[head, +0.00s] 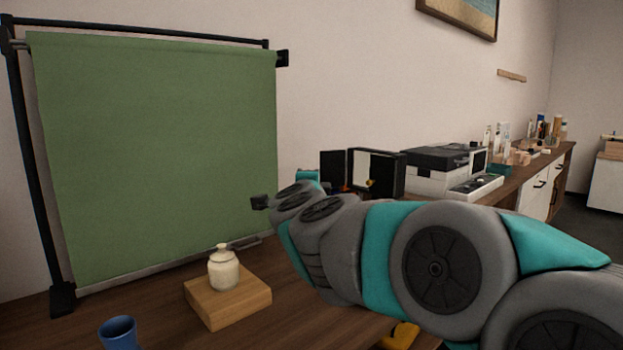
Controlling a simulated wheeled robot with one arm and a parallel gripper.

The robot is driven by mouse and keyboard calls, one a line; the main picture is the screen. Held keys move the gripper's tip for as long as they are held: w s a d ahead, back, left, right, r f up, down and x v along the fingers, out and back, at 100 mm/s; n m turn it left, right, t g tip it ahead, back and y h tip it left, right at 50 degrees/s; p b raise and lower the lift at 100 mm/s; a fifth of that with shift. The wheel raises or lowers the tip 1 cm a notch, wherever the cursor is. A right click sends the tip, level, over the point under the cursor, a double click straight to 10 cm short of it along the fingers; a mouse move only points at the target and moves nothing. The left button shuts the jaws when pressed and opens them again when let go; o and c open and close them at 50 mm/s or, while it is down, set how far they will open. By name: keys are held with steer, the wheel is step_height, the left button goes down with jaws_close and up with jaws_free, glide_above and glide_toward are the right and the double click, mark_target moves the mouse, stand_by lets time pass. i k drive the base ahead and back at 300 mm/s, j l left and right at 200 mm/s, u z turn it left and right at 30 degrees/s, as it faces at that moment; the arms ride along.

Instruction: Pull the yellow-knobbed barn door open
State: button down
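In the head view, a small lamp-like unit with dark barn-door panels stands on the table at the back, just right of the middle. One dark panel (333,172) is at its left and another dark panel (388,173) at its right, with a pale face (361,170) between them. A small yellow knob (371,183) shows low by the right panel. My arm reaches in from the lower right, and its wrist end lies in front and to the left of the unit.
A green backdrop (160,150) on a black stand fills the left. A cream jar (223,268) stands on a wooden block (229,300), with a blue cup (118,332) at front left. A printer (437,168) is behind my arm. Bare table lies around the block.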

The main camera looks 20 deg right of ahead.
mark_target(383, 173)
steer(key=k+j, duration=0.25)
steer(key=k, duration=0.2)
steer(key=k+j, duration=0.3)
steer(key=k, duration=0.2)
